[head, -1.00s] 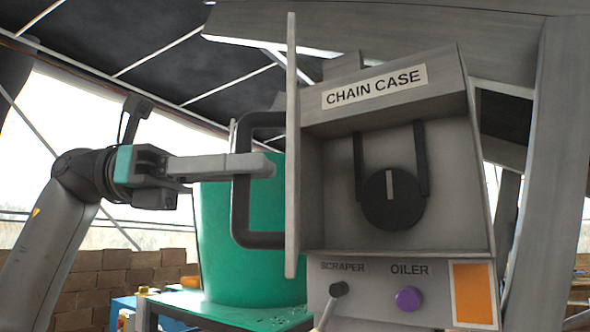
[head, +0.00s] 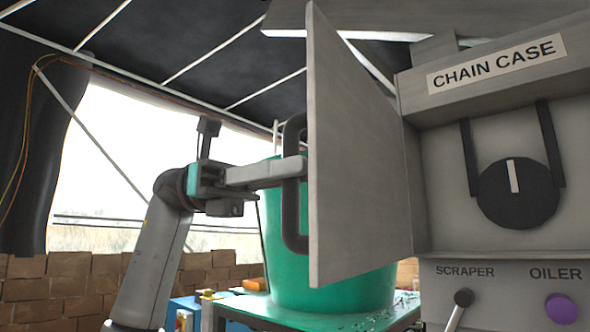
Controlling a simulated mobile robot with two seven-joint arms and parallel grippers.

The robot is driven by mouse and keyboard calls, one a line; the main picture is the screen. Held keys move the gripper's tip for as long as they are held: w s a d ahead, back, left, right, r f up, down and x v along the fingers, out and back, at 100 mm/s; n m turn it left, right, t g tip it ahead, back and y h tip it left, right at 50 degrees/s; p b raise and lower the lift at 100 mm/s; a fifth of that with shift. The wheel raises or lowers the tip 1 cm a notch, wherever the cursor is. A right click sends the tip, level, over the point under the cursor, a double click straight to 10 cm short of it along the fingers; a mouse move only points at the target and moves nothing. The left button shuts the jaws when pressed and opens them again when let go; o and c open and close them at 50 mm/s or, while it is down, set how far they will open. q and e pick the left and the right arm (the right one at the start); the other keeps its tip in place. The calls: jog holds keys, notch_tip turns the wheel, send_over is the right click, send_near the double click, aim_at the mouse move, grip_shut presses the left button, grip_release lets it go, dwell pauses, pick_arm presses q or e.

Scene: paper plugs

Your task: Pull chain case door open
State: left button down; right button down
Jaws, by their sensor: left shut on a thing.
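The chain case (head: 437,185) is a grey box with a "CHAIN CASE" label (head: 497,63) on its top. Its grey door (head: 355,150) stands swung open to the left, its inner face partly in view. A dark handle (head: 292,225) is on the door's outer side. My left gripper (head: 290,172) is shut on the handle, its light fingers reaching it from the left; the fingertips are partly hidden. Inside the case are a black round dial (head: 518,193) with a pale mark and dark bars. My right gripper is not in view.
Below the case are a SCRAPER lever (head: 463,298) and a purple OILER knob (head: 561,308). A green tub (head: 275,265) stands on a table behind the door. A brick wall (head: 60,290) runs along the back left.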

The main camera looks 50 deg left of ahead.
pick_arm(q)
jog(key=c, duration=0.8)
grip_release()
jog(key=shift+o, duration=0.2)
jog(key=shift+a, duration=0.1)
jog(key=s+a+p, duration=0.2)
jog(key=a+p, duration=0.2)
jog(key=a, duration=1.1)
jog(key=shift+s, duration=0.2)
jog(key=shift+d, duration=0.1)
